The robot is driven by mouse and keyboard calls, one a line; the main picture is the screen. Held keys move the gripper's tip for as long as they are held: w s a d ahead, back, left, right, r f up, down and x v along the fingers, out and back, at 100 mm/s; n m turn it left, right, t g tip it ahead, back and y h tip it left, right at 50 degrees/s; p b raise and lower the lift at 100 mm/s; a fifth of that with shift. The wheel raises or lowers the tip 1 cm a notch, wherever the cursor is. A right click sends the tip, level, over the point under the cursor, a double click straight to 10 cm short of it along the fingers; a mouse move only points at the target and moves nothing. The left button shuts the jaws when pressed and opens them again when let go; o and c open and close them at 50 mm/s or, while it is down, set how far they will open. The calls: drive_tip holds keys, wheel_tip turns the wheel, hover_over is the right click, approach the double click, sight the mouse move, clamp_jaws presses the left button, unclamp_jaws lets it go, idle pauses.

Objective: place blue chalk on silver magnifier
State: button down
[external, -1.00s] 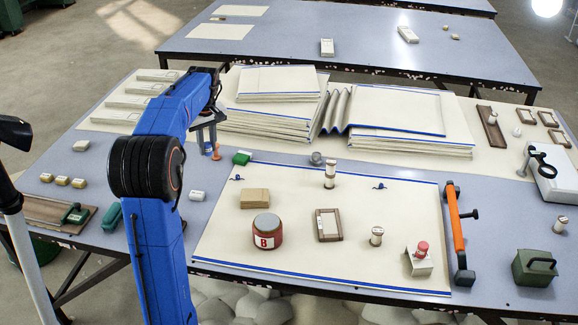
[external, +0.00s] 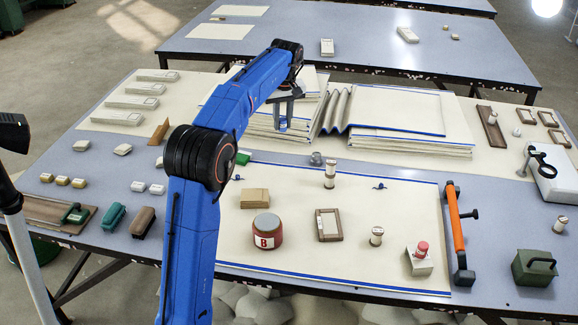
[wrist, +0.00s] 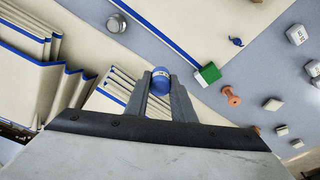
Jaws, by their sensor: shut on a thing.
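My gripper (external: 283,122) hangs over the front of the stacked folded cloths, pointing down. In the wrist view its fingers (wrist: 160,90) are shut on a small blue round piece with a pale label, the blue chalk (wrist: 160,74). A small silver-grey round piece, seemingly the silver magnifier (external: 316,159), sits at the back edge of the large cream cloth, to the right of and nearer than my gripper. It also shows at the upper left in the wrist view (wrist: 116,22), apart from the chalk.
Folded cloth stacks (external: 400,110) fill the back middle. A green block (external: 243,157) and an orange spool (wrist: 231,97) lie left of the magnifier. A standing cream spool (external: 330,174) is close to its right. A red jar (external: 267,231) stands on the large cloth (external: 300,257).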

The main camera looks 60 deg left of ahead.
drive_tip(key=m, duration=0.1)
hover_over(316, 153)
drive_tip(key=shift+s+d+f, duration=0.1)
drive_tip(key=shift+d+f, duration=0.1)
drive_tip(key=shift+f, duration=2.1)
drive_tip(key=shift+d+f, duration=0.15)
drive_tip(key=shift+f, duration=2.1)
drive_tip(key=shift+f, duration=0.15)
drive_tip(key=c, duration=1.5)
unclamp_jaws()
drive_tip(key=r, duration=0.4)
drive_tip(key=d+r, duration=0.1)
drive_tip(key=r, duration=0.7)
drive_tip(key=shift+s+d+r, duration=0.1)
drive_tip(key=shift+s+d, duration=0.25)
